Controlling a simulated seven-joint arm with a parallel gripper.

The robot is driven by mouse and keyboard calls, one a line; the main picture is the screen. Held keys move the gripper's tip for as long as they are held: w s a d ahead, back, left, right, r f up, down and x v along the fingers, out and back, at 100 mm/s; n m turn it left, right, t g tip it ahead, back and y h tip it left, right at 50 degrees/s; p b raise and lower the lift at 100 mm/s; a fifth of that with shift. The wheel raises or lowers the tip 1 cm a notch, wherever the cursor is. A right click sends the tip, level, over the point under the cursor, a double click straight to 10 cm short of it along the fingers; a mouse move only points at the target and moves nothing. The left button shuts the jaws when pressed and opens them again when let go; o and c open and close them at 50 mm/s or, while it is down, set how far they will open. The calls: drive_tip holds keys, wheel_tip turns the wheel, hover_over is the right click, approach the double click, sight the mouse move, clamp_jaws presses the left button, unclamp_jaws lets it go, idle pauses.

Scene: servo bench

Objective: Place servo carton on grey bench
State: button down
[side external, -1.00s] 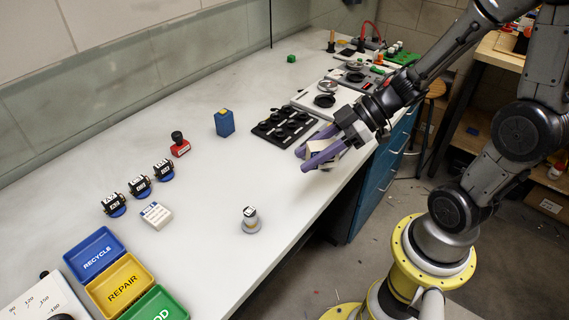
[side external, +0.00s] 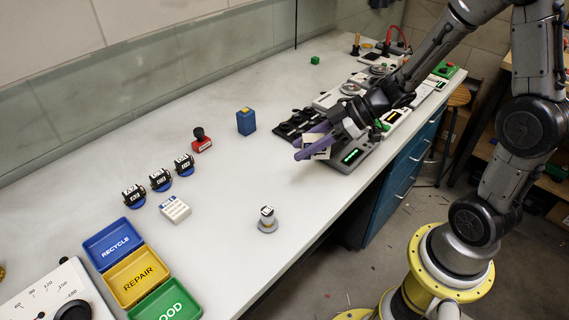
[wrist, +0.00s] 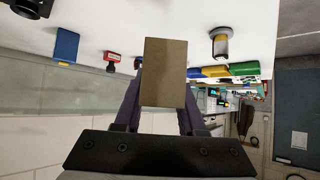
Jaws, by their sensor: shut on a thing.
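The servo carton (side external: 317,146), a small box with a pale, dark-marked face, is between the purple fingers of my gripper (side external: 310,144) in the side external view. The gripper is shut on it and holds it over the light grey bench (side external: 235,190), near the black tray and front edge. The carton appears off the surface, but its exact height cannot be told. In the wrist view, the carton's plain brown face (wrist: 164,72) fills the gap between the fingers (wrist: 160,105) and hides what is behind it.
A black tray (side external: 290,128) and a device with a green display (side external: 353,157) are close to my gripper. A blue box (side external: 246,122), red stamp (side external: 202,141), round-based part (side external: 267,221) and coloured bins (side external: 135,275) stand further left. Bare bench lies between them.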

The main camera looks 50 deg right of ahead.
drive_tip(key=w+f, duration=0.1)
drive_tip(key=f, duration=0.1)
drive_tip(key=w+f, duration=0.1)
drive_tip(key=w, duration=0.1)
drive_tip(key=w+f, duration=0.2)
drive_tip(key=shift+w+a+f, duration=0.25)
drive_tip(key=shift+f, duration=0.05)
drive_tip(key=shift+w+f, duration=0.2)
drive_tip(key=shift+f, duration=0.7)
drive_tip(key=shift+w+f, duration=0.2)
drive_tip(key=shift+f, duration=0.7)
drive_tip(key=shift+f, duration=0.2)
drive_tip(key=c, duration=0.5)
unclamp_jaws()
